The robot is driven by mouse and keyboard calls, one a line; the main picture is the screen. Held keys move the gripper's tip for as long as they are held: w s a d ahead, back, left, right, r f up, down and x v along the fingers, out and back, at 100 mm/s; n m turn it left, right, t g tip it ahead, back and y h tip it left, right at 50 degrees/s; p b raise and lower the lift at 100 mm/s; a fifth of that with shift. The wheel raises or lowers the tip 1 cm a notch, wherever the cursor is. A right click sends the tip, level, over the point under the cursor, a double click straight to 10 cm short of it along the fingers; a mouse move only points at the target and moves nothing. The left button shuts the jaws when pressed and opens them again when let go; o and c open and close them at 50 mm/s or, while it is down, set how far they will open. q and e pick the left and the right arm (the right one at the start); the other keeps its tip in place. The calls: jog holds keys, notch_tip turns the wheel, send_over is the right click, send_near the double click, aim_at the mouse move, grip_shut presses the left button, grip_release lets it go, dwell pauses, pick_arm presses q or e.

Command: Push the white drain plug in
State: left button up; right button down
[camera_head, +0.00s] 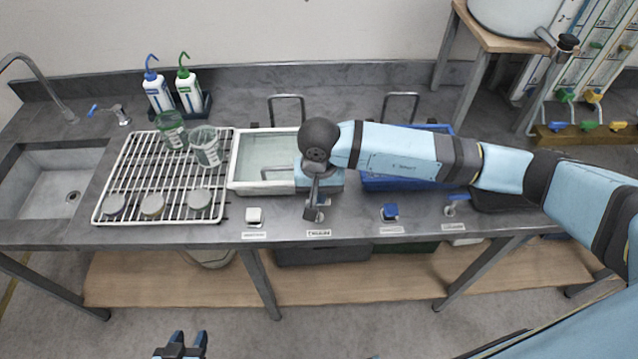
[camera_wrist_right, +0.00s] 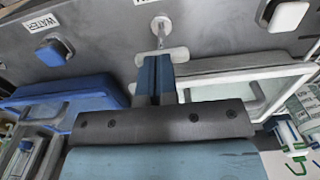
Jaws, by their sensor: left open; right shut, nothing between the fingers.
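A white T-shaped plug (camera_wrist_right: 172,56) stands out on a metal stem near the middle of the right wrist view. Its round base is on the grey bench. My right gripper (camera_head: 312,213) is shut and empty, with its fingertips (camera_wrist_right: 157,62) right at the crossbar; I cannot tell whether they touch. In the head view the gripper mostly hides this plug. A square white knob (camera_head: 254,215) sits to its left in the head view and also shows at the wrist view's upper right (camera_wrist_right: 289,16). My left gripper (camera_head: 183,343) is open and empty, low in front of the bench.
A square blue knob (camera_head: 390,212) and another white stemmed fitting (camera_head: 451,208) lie along the bench front. A white basin (camera_head: 236,174) and a blue basin (camera_head: 415,187) stand behind. A white rack (camera_head: 165,220) with beakers and lids is at the left, beside the sink (camera_head: 40,195).

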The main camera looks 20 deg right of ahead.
notch_tip(320, 180, down, 3)
jog(key=b, duration=0.3)
jog(key=shift+f+b, duration=0.25)
jog(key=shift+b, duration=0.3)
jog(key=shift+s+r, duration=0.1)
jog(key=shift+s, duration=0.05)
